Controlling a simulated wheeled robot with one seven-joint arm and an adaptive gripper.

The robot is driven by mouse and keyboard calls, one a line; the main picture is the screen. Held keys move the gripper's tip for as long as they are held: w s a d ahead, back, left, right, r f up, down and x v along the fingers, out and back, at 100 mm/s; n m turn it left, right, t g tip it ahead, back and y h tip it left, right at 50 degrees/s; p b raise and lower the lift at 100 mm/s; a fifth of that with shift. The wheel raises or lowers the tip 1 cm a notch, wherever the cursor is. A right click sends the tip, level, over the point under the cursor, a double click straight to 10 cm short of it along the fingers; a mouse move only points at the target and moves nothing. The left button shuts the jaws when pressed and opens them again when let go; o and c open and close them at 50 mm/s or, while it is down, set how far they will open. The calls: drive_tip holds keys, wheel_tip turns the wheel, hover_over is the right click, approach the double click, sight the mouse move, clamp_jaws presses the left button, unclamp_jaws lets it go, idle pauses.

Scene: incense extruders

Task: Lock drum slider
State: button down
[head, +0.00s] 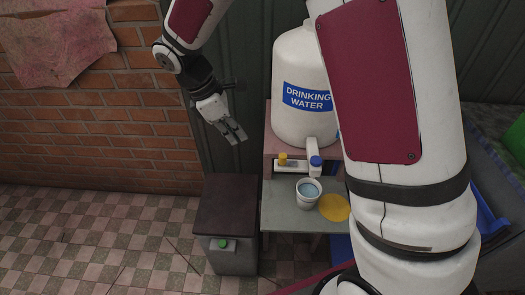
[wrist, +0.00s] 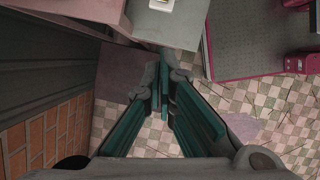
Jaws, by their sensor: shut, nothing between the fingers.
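A white drum (head: 301,95) with a blue "DRINKING WATER" label stands on a pinkish stand at the back wall. At its foot is a white fitting (head: 298,168) with a yellow knob (head: 283,159) and a blue knob (head: 316,161). A grey box (head: 233,262) with a dark lid stands to the left and lower, with a small green piece (head: 222,243) on a light fitting on its front. I cannot tell which part is the slider or its state. My gripper (head: 238,138) is shut and empty, above the box and left of the drum; its fingers show in the wrist view (wrist: 166,80).
A grey table (head: 285,220) holds a white cup (head: 309,192) of water and a yellow disc (head: 334,207). A brick wall (head: 90,135) is at left. Checkered floor (head: 100,235) is open at front left. My arm hides much of the right side.

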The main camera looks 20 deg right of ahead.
sight(280, 157)
drive_tip(key=s+d+f+p, duration=0.1)
drive_tip(key=d+f, duration=0.6)
drive_tip(key=f, duration=0.2)
drive_tip(key=shift+s+d+p, duration=0.2)
drive_tip(key=shift+d+p, duration=0.1)
drive_tip(key=shift+p, duration=0.05)
drive_tip(key=shift+f, duration=0.1)
idle(0.3)
drive_tip(key=d, duration=0.1)
drive_tip(key=s+d, duration=0.1)
drive_tip(key=d, duration=0.1)
drive_tip(key=shift+s+d+p, duration=0.2)
drive_tip(key=shift+s+p, duration=0.05)
drive_tip(key=shift+p, duration=0.15)
drive_tip(key=shift+w, duration=0.1)
